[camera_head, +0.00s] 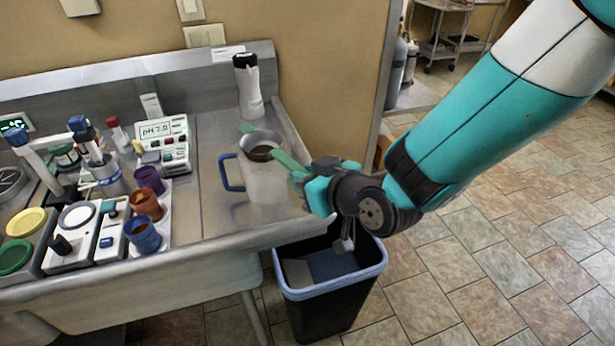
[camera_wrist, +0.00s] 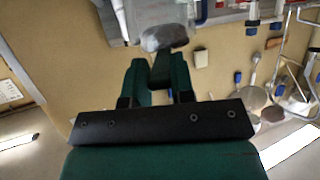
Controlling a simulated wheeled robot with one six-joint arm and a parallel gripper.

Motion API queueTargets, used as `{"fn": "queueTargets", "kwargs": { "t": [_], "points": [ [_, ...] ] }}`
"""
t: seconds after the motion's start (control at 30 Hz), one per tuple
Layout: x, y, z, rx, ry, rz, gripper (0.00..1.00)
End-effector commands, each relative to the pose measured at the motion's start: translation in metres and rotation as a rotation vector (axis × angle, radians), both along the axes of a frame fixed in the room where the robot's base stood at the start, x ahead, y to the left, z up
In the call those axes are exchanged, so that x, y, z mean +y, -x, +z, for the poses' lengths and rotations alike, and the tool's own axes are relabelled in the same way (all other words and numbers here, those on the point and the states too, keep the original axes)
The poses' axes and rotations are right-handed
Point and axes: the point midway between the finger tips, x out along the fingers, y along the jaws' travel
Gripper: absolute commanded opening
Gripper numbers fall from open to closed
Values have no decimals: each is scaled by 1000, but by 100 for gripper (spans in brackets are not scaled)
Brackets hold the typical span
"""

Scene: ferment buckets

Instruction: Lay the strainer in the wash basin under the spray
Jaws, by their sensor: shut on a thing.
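The strainer (camera_head: 262,150) is a grey metal bowl with a green handle and a small green tab on its far side. In the head view it is at the mouth of a clear jug (camera_head: 265,185) with a blue handle; I cannot tell whether it rests on the rim or hangs just above it. My gripper (camera_head: 300,178) is shut on the green handle from the right. In the wrist view my gripper's green fingers (camera_wrist: 160,78) show, with a blurred grey shape beyond them that I cannot identify. I cannot make out the wash basin or the spray.
A white bottle (camera_head: 249,88) with a black cap stands behind the jug. A pH meter (camera_head: 163,142), coloured cups (camera_head: 146,203) and other bench instruments fill the counter's left. A black bin (camera_head: 330,285) stands on the floor below the counter's right edge.

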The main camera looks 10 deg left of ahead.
Motion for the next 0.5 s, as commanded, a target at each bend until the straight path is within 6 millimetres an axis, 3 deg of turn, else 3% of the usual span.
{"fn": "queueTargets", "kwargs": {
  "t": [0.5],
  "points": [
    [0,0,-4,-1,-1,0,2]
  ]
}}
